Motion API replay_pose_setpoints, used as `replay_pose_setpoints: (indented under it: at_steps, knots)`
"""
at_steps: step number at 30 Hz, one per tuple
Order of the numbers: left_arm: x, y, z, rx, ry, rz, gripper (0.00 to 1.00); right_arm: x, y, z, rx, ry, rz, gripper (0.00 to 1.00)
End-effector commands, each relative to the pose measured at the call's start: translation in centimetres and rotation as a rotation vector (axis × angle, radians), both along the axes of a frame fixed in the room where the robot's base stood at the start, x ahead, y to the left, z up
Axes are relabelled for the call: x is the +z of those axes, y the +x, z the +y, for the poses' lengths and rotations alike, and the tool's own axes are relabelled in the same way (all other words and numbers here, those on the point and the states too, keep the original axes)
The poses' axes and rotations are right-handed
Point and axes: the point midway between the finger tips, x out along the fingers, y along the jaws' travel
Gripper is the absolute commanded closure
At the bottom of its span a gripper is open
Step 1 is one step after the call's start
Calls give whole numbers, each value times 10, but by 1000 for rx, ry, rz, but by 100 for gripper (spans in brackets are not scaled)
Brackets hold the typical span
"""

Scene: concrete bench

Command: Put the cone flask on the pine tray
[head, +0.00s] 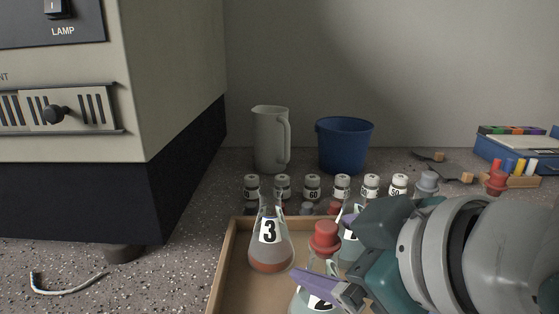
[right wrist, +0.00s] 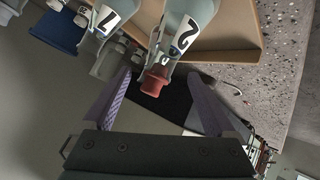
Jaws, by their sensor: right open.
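A conical flask labelled 3 (head: 270,245), with orange-brown liquid at its base, stands upright at the left of the pine tray (head: 226,262). A flask labelled 2 (head: 318,301), with a red stopper, stands in front of it to the right; it also shows in the right wrist view (right wrist: 182,38). A flask labelled 1 (right wrist: 108,17) is partly hidden in the head view. My right gripper (head: 331,247) is open, its purple fingers apart on either side of flask 2's red stopper in the picture. Contact cannot be told. My left gripper is out of view.
Several small white-capped bottles (head: 312,188) line the tray's far side. A grey jug (head: 270,140) and a blue bucket (head: 344,146) stand behind. A large instrument (head: 170,110) blocks the left. A blue box (head: 515,152) sits far right. My right arm hides the tray's right part.

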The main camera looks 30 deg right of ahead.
Motion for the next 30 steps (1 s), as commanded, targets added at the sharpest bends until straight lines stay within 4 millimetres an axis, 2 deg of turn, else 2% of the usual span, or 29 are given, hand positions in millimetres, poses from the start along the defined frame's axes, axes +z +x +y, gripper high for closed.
replay_pose_setpoints:
  at_steps: [1,3,7,9,11,18,23,26,30]
  knots:
    - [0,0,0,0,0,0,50,-25,-28,2,-32,57,140,9]
    - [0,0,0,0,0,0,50,-51,-65,9,-61,122,315,9]
    - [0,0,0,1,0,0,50,-75,-116,19,-87,196,531,9]
    - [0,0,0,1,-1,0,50,-79,-130,23,-90,214,590,9]
    - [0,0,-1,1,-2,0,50,-81,-135,24,-92,220,613,9]
    - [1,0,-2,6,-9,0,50,-81,-135,24,-90,219,614,9]
    - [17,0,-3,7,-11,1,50,-65,-135,24,-91,219,613,9]
    - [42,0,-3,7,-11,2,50,-39,-135,23,-90,218,613,9]
    - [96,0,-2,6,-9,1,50,15,-135,24,-91,217,613,9]
